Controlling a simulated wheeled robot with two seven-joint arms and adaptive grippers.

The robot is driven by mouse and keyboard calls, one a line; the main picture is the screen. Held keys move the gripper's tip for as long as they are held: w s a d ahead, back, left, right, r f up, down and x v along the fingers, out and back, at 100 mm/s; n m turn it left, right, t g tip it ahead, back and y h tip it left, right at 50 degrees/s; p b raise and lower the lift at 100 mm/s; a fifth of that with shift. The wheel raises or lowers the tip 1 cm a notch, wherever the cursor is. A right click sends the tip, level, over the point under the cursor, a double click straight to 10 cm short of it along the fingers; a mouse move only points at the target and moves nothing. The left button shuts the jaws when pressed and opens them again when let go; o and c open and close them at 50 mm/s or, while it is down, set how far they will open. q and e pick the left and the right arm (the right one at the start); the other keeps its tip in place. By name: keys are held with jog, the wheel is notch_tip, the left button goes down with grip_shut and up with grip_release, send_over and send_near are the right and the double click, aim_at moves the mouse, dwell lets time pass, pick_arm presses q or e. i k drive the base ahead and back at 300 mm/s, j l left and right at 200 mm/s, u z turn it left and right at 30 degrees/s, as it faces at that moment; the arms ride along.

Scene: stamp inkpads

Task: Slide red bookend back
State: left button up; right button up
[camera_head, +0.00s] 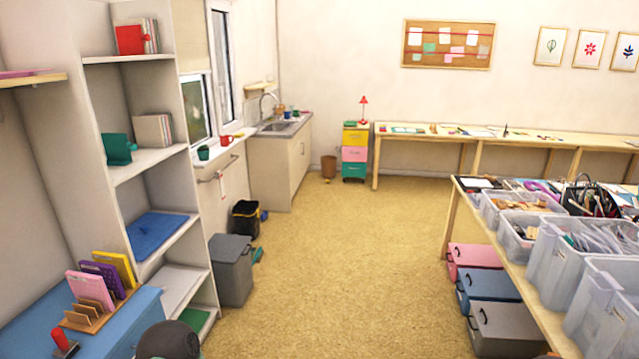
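The red bookend (130,41) stands upright on the upper shelf (122,59) of the tall white shelf unit at the left. Several pale books (152,36) stand just behind and to the right of it. I cannot tell whether the bookend touches them. A similar green bookend (117,149) stands on the shelf below, in front of pale books (153,130). Neither of my grippers shows in this view.
A blue cabinet (118,318) with a wooden rack (92,318) stands below left. A grey bin (233,270) stands beside the shelf unit. A table (497,248) with clear bins (522,230) is at right. The yellow floor (340,265) between is clear.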

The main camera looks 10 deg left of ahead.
aim_at(130, 41)
jog(key=i+u, duration=0.35)
jog(key=i+l+u, duration=0.1)
jog(key=i+u, duration=0.25)
jog(key=i, duration=0.15)
jog(key=i+l+u, duration=0.2)
jog(key=i+u, duration=0.15)
jog(key=i+l+u, duration=0.35)
jog(key=i, duration=0.15)
